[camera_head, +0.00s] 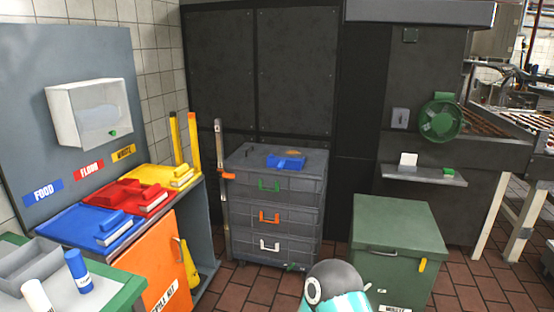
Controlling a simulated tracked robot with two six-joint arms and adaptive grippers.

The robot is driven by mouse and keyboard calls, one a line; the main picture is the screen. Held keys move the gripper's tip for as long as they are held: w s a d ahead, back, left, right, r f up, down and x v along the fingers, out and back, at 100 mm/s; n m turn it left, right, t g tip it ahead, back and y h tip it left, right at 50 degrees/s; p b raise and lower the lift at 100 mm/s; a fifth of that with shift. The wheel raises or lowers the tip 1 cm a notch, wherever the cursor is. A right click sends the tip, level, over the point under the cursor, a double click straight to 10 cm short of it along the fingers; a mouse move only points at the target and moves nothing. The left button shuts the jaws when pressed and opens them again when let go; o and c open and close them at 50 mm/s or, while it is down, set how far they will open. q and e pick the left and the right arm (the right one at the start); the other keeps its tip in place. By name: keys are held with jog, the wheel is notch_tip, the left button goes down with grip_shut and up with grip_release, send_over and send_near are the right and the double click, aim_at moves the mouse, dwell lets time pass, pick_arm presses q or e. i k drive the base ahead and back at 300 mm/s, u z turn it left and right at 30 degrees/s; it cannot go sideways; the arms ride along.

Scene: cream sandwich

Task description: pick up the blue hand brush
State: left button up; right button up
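A blue hand brush (114,229) with pale bristles lies on the blue mat or dustpan (72,236) at the left, on the shelf below the FOOD label. Another blue object (286,160) lies on top of the grey drawer cabinet (302,181) in the middle; its shape is too small to tell for sure. Neither of my grippers is in view. A dark rounded part with a teal band at the bottom edge looks like one of my arm links.
Red (150,202) and yellow (181,176) brushes lie beside the blue one. A green table (127,293) with a grey tray and bottles stands at near left. A green lidded bin (393,228) stands right. Tiled floor (262,292) shows before the cabinet.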

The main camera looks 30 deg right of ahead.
aim_at(117, 223)
jog(key=z, duration=0.55)
jog(key=k, duration=1.3)
jog(key=z, duration=0.85)
jog(key=i, duration=2.35)
jog(key=u, duration=0.3)
jog(key=i, duration=1.35)
jog(key=u, duration=1.3)
jog(key=i, duration=1)
jog(key=u, duration=0.3)
jog(key=k, duration=0.1)
jog(key=u, duration=0.35)
